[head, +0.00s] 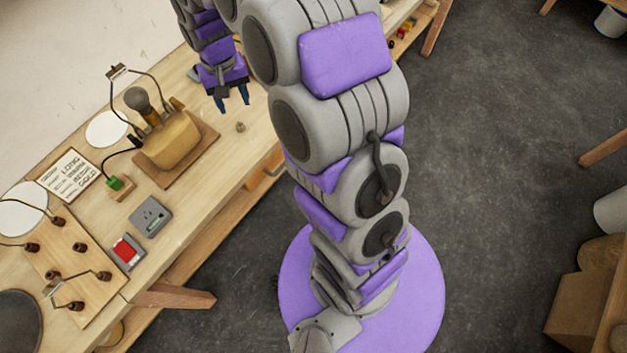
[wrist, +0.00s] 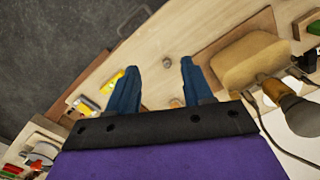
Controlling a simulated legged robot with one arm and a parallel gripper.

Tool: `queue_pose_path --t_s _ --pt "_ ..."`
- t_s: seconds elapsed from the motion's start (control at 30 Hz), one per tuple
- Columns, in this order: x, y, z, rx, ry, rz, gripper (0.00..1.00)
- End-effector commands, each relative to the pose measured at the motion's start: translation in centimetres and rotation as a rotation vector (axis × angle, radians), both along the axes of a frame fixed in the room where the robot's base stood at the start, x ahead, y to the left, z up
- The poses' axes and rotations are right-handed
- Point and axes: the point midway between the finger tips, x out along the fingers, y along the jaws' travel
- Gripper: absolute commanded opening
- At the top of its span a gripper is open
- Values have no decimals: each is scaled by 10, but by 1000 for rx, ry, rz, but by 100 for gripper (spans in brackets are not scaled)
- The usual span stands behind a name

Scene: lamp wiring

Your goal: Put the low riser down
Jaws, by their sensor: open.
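My gripper (head: 233,101) is open over the workbench (head: 215,185), its blue fingers pointing down. The wrist view shows the two fingertips (wrist: 163,68) apart with nothing held between them. No thing is clearly recognisable as the low riser. A tan rounded block (head: 172,143) stands on a thin brown board (head: 205,140), to the left of and below my gripper in the head view. In the wrist view the block (wrist: 250,60) and board (wrist: 212,52) are right of the fingers. A lamp-like fitting with a dark grey bulb (head: 137,97) stands beside the block.
A small round knob (head: 240,127) sits on the bench near the gripper. A printed card (head: 68,174), a green connector (head: 115,184), a grey socket box (head: 150,216) and a red switch (head: 125,251) lie left. A wooden board (head: 75,265) carries several dark posts. Coloured small parts (wrist: 112,83) lie left in the wrist view.

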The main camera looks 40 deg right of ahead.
Motion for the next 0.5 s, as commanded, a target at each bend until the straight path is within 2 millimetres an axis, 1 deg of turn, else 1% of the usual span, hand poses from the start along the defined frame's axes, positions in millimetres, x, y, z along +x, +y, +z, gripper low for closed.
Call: queue_pose_path --t_s 0.03,0.1,0.2,0.37,0.4,0.5 --pt "-18 1 14 1 3 16 51" --pt "-41 1 30 3 7 36 51" --pt "-76 1 48 2 19 65 51" --pt "-135 -1 71 -2 41 106 51" --pt "-150 -1 75 -3 49 114 51" --pt "-187 -3 84 -5 59 134 51"
